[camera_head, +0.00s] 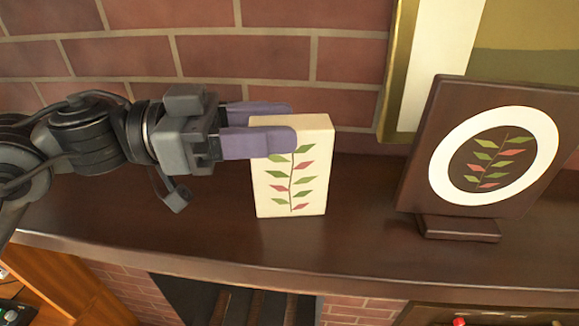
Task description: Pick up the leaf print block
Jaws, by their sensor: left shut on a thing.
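The leaf print block (309,190) is a cream upright block with green and red leaves on a dark stem. It stands on the dark brown mantel shelf (170,215), or so close above it that I cannot tell a gap. My left gripper (292,123) comes in from the left with purple fingers, one in front of the block and one behind its top. It is shut on the block's upper left part. The front finger hides the upper left of the front face. My right gripper is not in view.
A dark framed plaque (421,157) with a white oval and a similar leaf print stands on the shelf to the right. A gold-framed picture (398,70) is behind it. A brick wall (130,55) backs the shelf. The shelf between block and plaque is clear.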

